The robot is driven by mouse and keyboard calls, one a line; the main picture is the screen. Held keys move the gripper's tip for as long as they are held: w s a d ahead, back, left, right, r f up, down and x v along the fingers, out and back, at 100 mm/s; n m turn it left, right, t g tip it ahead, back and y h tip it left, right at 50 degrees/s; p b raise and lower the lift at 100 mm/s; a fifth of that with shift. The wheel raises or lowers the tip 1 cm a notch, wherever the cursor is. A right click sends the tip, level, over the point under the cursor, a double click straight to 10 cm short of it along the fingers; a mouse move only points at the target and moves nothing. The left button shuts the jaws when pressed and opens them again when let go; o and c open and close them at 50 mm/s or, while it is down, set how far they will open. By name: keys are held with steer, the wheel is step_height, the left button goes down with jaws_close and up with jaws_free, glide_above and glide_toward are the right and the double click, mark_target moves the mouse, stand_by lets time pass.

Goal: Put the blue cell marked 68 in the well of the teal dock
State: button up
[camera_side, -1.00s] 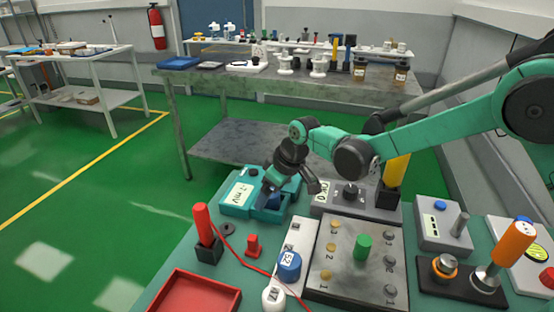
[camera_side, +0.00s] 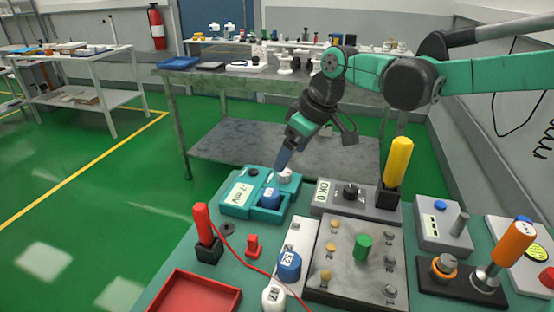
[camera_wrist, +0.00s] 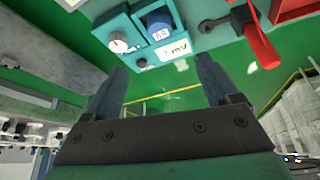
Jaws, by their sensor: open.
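The blue cell marked 68 (camera_side: 270,198) stands upright in the well of the teal dock (camera_side: 238,211). In the wrist view the cell (camera_wrist: 159,27) is at the top with its number upside down, inside the dock's (camera_wrist: 147,53) well. How deep it is seated I cannot tell. My gripper (camera_side: 281,164) is above the back of the dock, apart from the cell. In the wrist view my gripper's fingers (camera_wrist: 160,82) are wide apart with nothing between them.
A blue cell marked 52 (camera_side: 289,266) and a white cell (camera_side: 273,297) stand on a white rack at the front. A grey panel with a green knob (camera_side: 363,247) is to the right. A red post (camera_side: 203,224) and red tray (camera_side: 197,293) are at left.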

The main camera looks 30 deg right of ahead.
steer(key=s+d+m+t+h, duration=0.1)
steer(key=s+d+m, duration=0.2)
steer(key=s+d, duration=0.2)
steer(key=s+d+m+t+h, duration=0.1)
steer(key=s+d+m+t, duration=0.1)
steer(key=s, duration=0.7)
steer(key=d+m, duration=0.1)
steer(key=d, duration=0.1)
steer(key=shift+d+f, duration=0.3)
steer(key=shift+d, duration=0.1)
